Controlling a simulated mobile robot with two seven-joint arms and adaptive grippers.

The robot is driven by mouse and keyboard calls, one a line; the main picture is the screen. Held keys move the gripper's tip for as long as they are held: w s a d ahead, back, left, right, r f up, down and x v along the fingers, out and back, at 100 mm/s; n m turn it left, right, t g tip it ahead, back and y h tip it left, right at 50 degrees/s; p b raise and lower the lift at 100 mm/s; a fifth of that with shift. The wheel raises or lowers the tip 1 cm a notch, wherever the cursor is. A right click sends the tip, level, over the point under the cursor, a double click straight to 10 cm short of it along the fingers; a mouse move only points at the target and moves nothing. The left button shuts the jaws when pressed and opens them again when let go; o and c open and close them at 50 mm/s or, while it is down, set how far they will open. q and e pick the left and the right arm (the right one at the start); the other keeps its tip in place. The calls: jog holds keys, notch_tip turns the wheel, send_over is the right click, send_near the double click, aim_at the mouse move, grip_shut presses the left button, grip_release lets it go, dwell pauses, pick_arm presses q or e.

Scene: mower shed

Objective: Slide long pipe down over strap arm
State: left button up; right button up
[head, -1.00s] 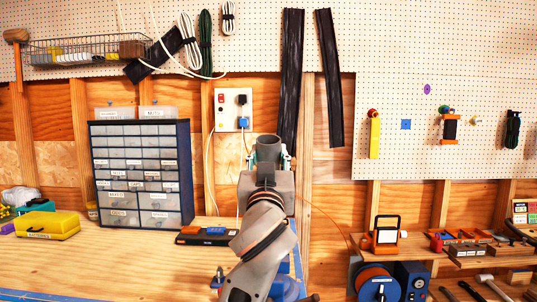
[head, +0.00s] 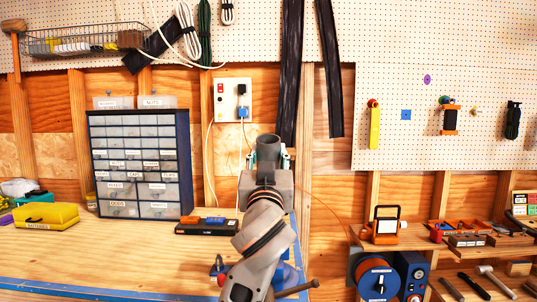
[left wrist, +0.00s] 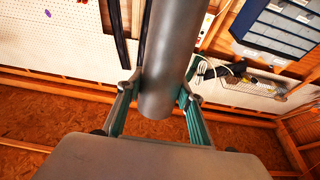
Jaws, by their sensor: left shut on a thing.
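A grey pipe (head: 268,149) stands about upright in my left gripper (head: 267,165), its open top end showing in the head view. In the left wrist view the pipe (left wrist: 170,60) lies between the two fingers of the gripper (left wrist: 161,92), which are shut on it. My own arm hides the lower part of the pipe in the head view. A blue vise (head: 286,276) with a metal handle (head: 296,289) shows partly behind my arm at the bench's front. I cannot make out the strap arm for certain. My right gripper is not in view.
A drawer cabinet (head: 141,165) and a yellow case (head: 46,216) stand on the workbench (head: 130,255). A dark tool box (head: 207,226) lies left of my arm. A blue-orange reel (head: 378,282) stands at the right. Long black strips (head: 291,80) hang behind the pipe.

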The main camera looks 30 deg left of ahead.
pick_arm(q)
jog(key=shift+p, duration=0.4)
dwell(1.5)
jog(key=shift+w+a+f+b, duration=0.15)
jog(key=shift+w+f+b, duration=0.15)
jog(key=shift+f+b, duration=0.5)
jog(key=shift+w+a+f+b, duration=0.25)
jog(key=shift+f+b, duration=0.2)
jog(key=shift+f, duration=0.6)
jog(key=shift+w+a+f+b, duration=0.1)
jog(key=shift+w+f+b, duration=0.2)
jog(key=shift+f+b, duration=0.5)
jog(key=shift+w+a+f+b, duration=0.2)
jog(key=shift+f+b, duration=0.15)
jog(key=shift+f, duration=0.4)
jog(key=shift+w+a+f+b, duration=0.1)
jog(key=shift+w+f+b, duration=0.2)
jog(key=shift+f, duration=0.4)
jog(key=shift+w+a+f+b, duration=0.15)
jog(key=shift+f+b, duration=0.2)
jog(key=shift+f, duration=0.4)
jog(key=shift+w+f, duration=0.1)
jog(key=shift+f, duration=0.3)
jog(key=shift+w+a+f+b, duration=0.1)
jog(key=shift+w+f+b, duration=0.05)
jog(key=shift+f+b, duration=0.25)
jog(key=o, duration=1.3)
jog(key=shift+o, duration=0.2)
